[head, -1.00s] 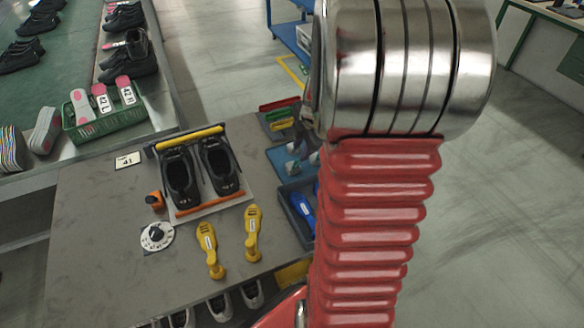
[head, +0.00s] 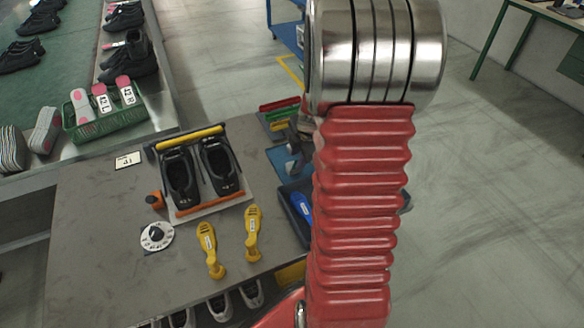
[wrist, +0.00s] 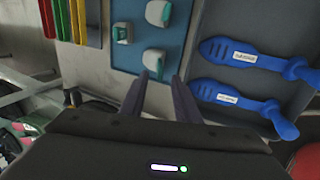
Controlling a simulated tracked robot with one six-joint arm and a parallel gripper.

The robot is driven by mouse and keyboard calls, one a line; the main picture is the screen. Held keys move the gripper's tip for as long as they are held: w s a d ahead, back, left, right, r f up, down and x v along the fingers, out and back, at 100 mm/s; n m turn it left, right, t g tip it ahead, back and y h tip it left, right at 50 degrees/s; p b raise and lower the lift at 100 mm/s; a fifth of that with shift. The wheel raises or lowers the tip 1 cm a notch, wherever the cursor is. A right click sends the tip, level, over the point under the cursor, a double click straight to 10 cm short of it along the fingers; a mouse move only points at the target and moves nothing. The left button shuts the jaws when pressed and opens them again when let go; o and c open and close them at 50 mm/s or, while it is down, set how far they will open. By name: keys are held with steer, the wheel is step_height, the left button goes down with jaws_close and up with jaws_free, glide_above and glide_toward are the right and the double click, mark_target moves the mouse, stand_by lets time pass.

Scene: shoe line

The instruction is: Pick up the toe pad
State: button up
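Three small pale grey pads with teal parts lie on a blue mat (wrist: 185,42) in the wrist view: one at the top (wrist: 158,12), a smaller one at the left (wrist: 122,33) and one nearest me (wrist: 154,61). I cannot tell for sure which is the toe pad. My gripper (wrist: 160,78) is open and empty, its two dark fingers pointing at the nearest pad, with no contact visible. In the head view my arm hides much of the blue mat (head: 279,156) and the pads.
A dark tray (wrist: 240,20) with two blue shoe-last-like tools (wrist: 235,95) lies right of the mat. Red, green and yellow strips (wrist: 62,20) stand to its left. In the head view, a fixture with two black shoes (head: 200,175) and two yellow tools (head: 210,250) are on the grey table (head: 95,240).

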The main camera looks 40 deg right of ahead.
mark_target(296, 162)
steer(key=shift+x, duration=2.25)
steer(key=shift+w, duration=0.1)
steer(key=shift+c, duration=0.6)
jaws_close()
